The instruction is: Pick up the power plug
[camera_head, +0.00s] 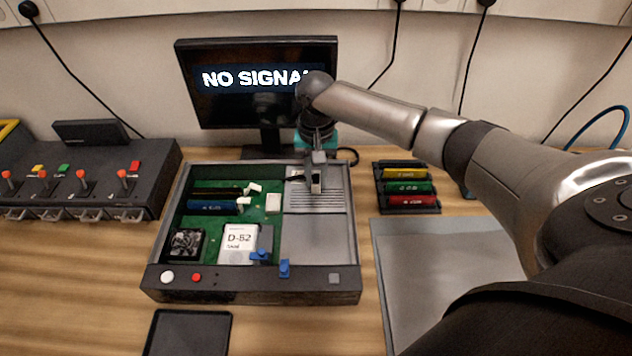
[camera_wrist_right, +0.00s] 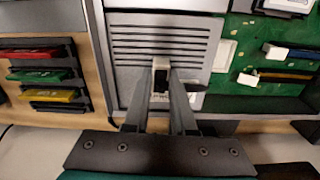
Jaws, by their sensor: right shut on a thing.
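My right gripper (camera_head: 316,182) reaches down over the back right part of the open device case (camera_head: 167,232), above its slotted grey panel (camera_head: 330,203). In the right wrist view its fingers (camera_wrist_right: 160,92) are closed together on a small pale grey piece (camera_wrist_right: 160,76), which I take to be the power plug. The fingers hide most of it, and I cannot tell whether it touches the panel. A short dark piece, perhaps cable, shows just left of the fingertips in the head view. My left gripper is not in view.
A monitor (camera_head: 250,110) reading NO SIGNAL stands behind. Coloured modules (camera_head: 408,188) sit right; a grey mat (camera_head: 440,260) is clear.

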